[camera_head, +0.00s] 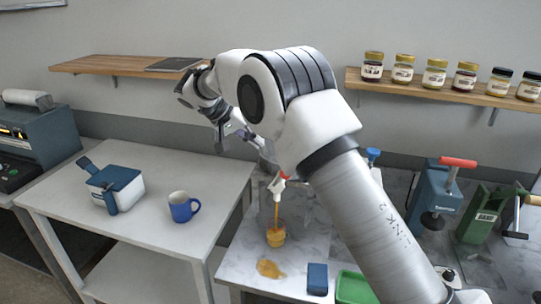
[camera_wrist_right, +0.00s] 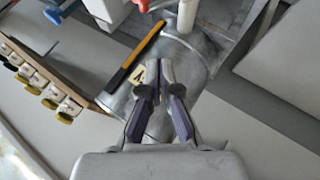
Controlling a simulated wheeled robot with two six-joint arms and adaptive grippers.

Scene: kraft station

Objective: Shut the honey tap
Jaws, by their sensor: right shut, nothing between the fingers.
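The honey tap (camera_head: 278,184), white with a red part, shows left of my right arm in the head view. An amber stream of honey (camera_head: 276,212) runs from it into a jar (camera_head: 276,236) below. A honey puddle (camera_head: 268,268) lies on the marble top in front of the jar. My right gripper (camera_head: 221,146) is up and left of the tap, apart from it. In the right wrist view my right gripper (camera_wrist_right: 158,75) is shut and empty, in front of a grey metal cylinder (camera_wrist_right: 192,72). My right arm hides much behind the tap. My left gripper is not in view.
A blue mug (camera_head: 183,208) and a blue-white box (camera_head: 116,187) stand on the left table. A blue block (camera_head: 317,278) and a green tray (camera_head: 354,289) lie right of the puddle. Jars (camera_head: 435,74) line the right shelf. Blue and green presses (camera_head: 432,195) stand at right.

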